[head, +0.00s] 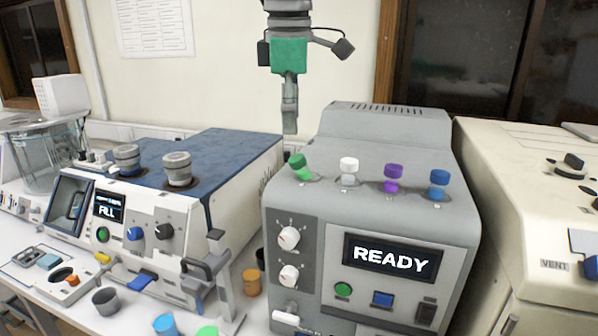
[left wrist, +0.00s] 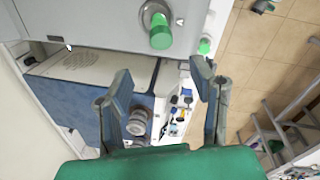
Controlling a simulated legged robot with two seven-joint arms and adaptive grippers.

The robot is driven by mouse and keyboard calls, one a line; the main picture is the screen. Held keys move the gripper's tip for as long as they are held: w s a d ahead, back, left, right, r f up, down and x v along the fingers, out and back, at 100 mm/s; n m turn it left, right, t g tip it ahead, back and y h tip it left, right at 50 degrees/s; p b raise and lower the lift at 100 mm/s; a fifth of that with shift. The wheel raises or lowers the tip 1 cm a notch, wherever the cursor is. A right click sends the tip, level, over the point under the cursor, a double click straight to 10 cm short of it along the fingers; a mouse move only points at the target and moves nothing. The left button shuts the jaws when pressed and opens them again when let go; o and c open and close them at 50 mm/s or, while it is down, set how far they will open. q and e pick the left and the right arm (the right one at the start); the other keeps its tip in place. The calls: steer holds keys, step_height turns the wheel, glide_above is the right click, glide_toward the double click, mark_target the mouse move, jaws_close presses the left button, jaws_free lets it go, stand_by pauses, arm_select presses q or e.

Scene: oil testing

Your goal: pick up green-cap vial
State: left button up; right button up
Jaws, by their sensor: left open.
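The green-cap vial (head: 299,167) sits in the left-most socket on top of the grey READY machine (head: 385,125), leaning to the left. Its green cap also shows in the left wrist view (left wrist: 161,31), beyond the fingertips and near the top. My left gripper (head: 290,118) points down above and slightly behind the vial in the head view, apart from it. In the left wrist view its two fingers (left wrist: 160,80) are spread with nothing between them. My right gripper is not in view.
White (head: 348,166), purple (head: 393,178) and blue (head: 438,184) caps stand in a row right of the green one. A blue-topped machine (head: 235,147) is at left, a cream machine (head: 530,190) at right. Cups, including an orange one (head: 251,283), stand on the table in front.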

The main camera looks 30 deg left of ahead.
mark_target(297, 157)
arm_select(q)
steer(key=f, duration=0.2)
steer(key=w+d+f, duration=0.1)
steer(key=shift+f, duration=0.2)
steer(key=shift+s+d+f, duration=0.1)
steer(key=shift+s+f, duration=0.05)
steer(key=shift+f, duration=0.4)
steer(key=f, duration=0.2)
steer(key=a+f+p, duration=0.1)
steer(key=shift+w+f, duration=0.2)
steer(key=shift+f, duration=0.15)
steer(key=shift+w+a+f, duration=0.15)
steer(key=shift+a+f, duration=0.1)
steer(key=shift+f, duration=0.1)
steer(key=shift+d+r, duration=0.15)
steer(key=shift+d, duration=0.25)
jaws_close()
